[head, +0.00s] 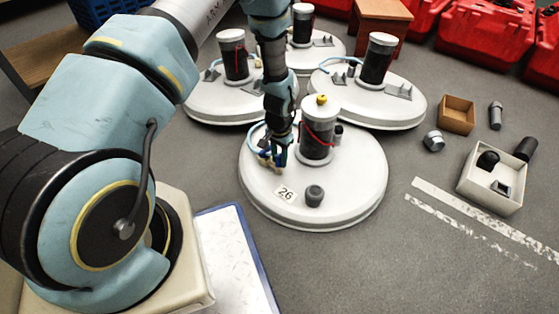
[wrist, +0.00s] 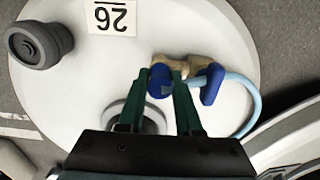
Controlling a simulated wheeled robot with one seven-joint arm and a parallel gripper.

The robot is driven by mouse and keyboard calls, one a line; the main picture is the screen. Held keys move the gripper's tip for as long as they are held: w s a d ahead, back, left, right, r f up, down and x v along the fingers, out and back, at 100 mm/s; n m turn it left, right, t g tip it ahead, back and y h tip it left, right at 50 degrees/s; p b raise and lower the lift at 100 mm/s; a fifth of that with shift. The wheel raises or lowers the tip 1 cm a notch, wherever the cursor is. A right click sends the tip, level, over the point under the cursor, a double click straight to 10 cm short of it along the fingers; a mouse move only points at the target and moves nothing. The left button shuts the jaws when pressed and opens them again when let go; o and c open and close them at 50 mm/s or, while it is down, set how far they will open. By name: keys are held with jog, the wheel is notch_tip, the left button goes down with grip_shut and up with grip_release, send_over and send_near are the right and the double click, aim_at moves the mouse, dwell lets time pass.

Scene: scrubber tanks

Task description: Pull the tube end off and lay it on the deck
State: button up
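The tank numbered 26 (head: 350,190) is a round white lid with a dark canister (head: 317,140) upright on it. Near its left edge is a small brass valve (wrist: 185,65) with a blue handle (wrist: 211,84). A light blue tube (wrist: 255,105) curves from the valve area to the right and down in the wrist view. Its blue tube end (wrist: 160,80) lies at the valve between the fingertips of my gripper (wrist: 164,78). The green fingers appear closed on both sides of it. In the head view my gripper (head: 275,160) reaches down there, partly hiding the valve.
A dark knob (head: 314,195) and the number plate (head: 286,194) sit on the front of the lid. Similar tanks (head: 385,105) stand close behind. An open white box (head: 490,195), a cardboard box (head: 457,115) and loose fittings (head: 433,141) lie right. Floor in front is clear.

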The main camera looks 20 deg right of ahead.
aim_at(279, 156)
grip_shut()
dwell(1.0)
jog(key=shift+r+p, duration=2.5)
jog(key=shift+r, duration=0.55)
